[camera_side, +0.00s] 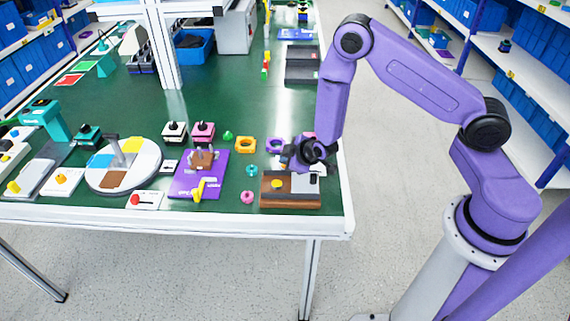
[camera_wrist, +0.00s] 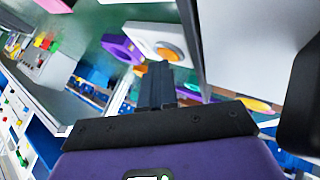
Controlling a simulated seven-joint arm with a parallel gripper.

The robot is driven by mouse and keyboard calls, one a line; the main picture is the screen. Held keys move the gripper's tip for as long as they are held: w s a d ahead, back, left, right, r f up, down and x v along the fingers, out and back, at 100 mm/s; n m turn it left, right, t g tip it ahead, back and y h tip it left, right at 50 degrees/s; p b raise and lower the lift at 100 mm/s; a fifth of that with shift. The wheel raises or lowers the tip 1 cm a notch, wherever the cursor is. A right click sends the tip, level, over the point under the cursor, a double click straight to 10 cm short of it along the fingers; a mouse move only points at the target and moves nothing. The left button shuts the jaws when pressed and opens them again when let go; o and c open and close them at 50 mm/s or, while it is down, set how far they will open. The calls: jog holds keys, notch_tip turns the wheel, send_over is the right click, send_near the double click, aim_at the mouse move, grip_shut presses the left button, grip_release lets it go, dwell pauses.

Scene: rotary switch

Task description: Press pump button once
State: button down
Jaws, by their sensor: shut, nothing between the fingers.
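No pump label is readable, so I cannot tell for sure which button is the pump button. In the side view, a brown box (camera_side: 290,202) at the table's front right corner has a round yellow button (camera_side: 277,184) on top. My gripper (camera_side: 313,179) is low over the grey right end of this box, right of the yellow button; contact cannot be judged. In the wrist view, my gripper (camera_wrist: 158,66) is shut and empty, its dark fingers together.
A white turntable (camera_side: 142,174) is farther left.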

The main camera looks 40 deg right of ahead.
jog(key=shift+r, duration=0.8)
jog(key=shift+r, duration=0.1)
jog(key=shift+r, duration=2.4)
